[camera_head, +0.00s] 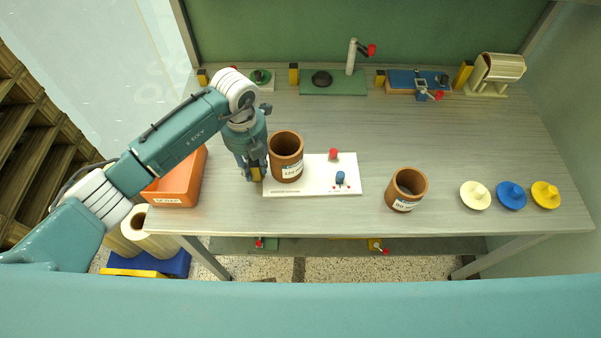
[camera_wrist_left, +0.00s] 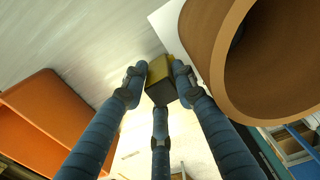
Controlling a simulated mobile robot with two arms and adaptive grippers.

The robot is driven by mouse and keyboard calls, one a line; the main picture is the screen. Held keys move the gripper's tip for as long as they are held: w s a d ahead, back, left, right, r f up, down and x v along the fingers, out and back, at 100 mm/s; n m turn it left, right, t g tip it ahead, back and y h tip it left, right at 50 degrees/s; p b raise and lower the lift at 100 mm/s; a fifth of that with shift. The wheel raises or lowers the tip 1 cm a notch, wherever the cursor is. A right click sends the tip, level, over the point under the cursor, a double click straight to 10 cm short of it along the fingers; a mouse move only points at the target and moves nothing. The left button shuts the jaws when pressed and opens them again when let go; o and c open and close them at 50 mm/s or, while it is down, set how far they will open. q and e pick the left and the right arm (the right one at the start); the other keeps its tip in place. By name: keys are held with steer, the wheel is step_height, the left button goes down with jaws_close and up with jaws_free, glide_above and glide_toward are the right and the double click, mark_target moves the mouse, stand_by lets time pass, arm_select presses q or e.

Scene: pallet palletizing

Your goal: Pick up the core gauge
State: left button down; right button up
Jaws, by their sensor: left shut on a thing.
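The core gauge, seen as a yellow and black block (camera_head: 257,174), is at my left gripper (camera_head: 251,168), above or at the left end of the white board. In the left wrist view the block (camera_wrist_left: 160,80) sits between the blue fingers of my left gripper (camera_wrist_left: 158,84), which are shut on it. A brown cardboard core (camera_head: 287,158) labelled with a number stands close to the right of the gripper; it also shows large in the left wrist view (camera_wrist_left: 225,55). I cannot tell whether the block touches the board. My right gripper is not in view.
The white board (camera_head: 312,178) carries a red and a blue knob. An orange bin (camera_head: 181,178) is left of the gripper. A second brown core (camera_head: 406,190) and cream, blue and yellow plugs (camera_head: 511,195) stand to the right. Fixtures line the back; the table's middle is clear.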

arm_select(q)
steer(key=shift+w+r, duration=0.1)
steer(key=shift+r, duration=0.55)
step_height(320, 180, up, 19)
steer(key=b, duration=0.4)
steer(key=shift+f, duration=0.1)
steer(key=shift+s+a, duration=0.1)
steer(key=shift+s, duration=0.5)
steer(key=shift+f+b, duration=0.1)
steer(key=shift+b, duration=0.2)
